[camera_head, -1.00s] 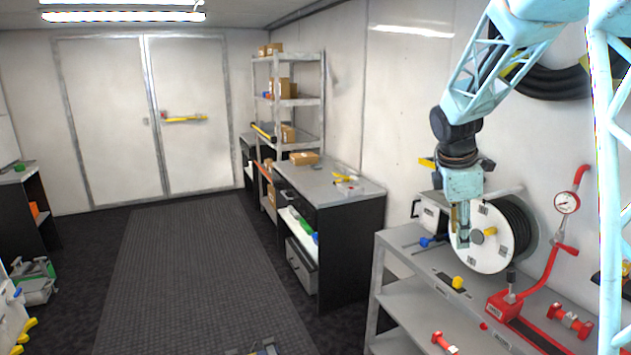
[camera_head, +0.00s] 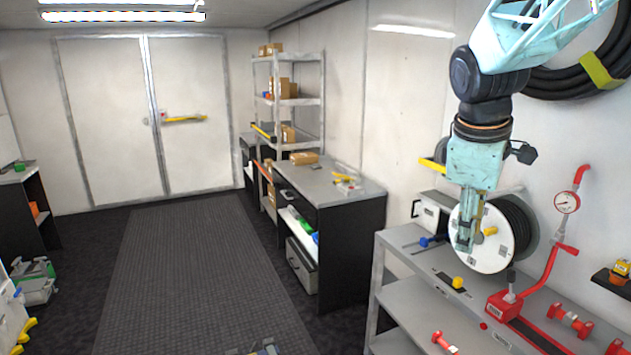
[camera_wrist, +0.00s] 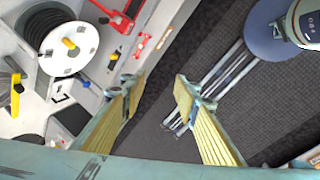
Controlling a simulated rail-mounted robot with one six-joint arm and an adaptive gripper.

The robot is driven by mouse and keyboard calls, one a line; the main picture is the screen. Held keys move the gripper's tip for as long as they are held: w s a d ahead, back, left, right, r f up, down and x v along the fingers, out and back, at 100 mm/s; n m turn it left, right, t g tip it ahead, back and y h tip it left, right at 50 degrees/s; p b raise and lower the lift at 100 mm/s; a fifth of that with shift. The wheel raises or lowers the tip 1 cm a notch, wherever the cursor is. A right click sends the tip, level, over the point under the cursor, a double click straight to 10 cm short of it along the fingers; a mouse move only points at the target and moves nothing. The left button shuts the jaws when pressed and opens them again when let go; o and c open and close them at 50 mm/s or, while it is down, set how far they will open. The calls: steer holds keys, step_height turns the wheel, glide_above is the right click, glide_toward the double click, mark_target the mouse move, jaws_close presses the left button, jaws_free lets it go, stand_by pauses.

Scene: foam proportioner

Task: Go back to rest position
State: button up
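My gripper (camera_head: 465,246) hangs from the pale blue arm, fingers pointing down, in front of the white hose reel (camera_head: 487,258) in the head view. In the wrist view my gripper (camera_wrist: 158,86) has its two yellow-padded fingers spread apart, with nothing between them. Dark floor shows through the gap. The reel (camera_wrist: 66,62) is at the upper left there, apart from the fingers.
A grey shelf bench (camera_head: 400,290) stands at the right. It carries a red tool with a gauge (camera_head: 568,203), a yellow knob (camera_head: 458,283) and red fittings (camera_head: 570,319). A black hose coil (camera_head: 575,83) hangs on the wall.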

steer(key=s+a+m, duration=0.3)
steer(key=s, duration=0.8)
steer(key=s+a+m+y, duration=0.1)
steer(key=s+a+m, duration=0.2)
steer(key=s, duration=0.8)
steer(key=s+a+m+t+y, duration=0.1)
steer(key=s+a+m, duration=0.3)
steer(key=s, duration=0.7)
steer(key=shift+a+r, duration=0.25)
steer(key=shift+a, duration=0.2)
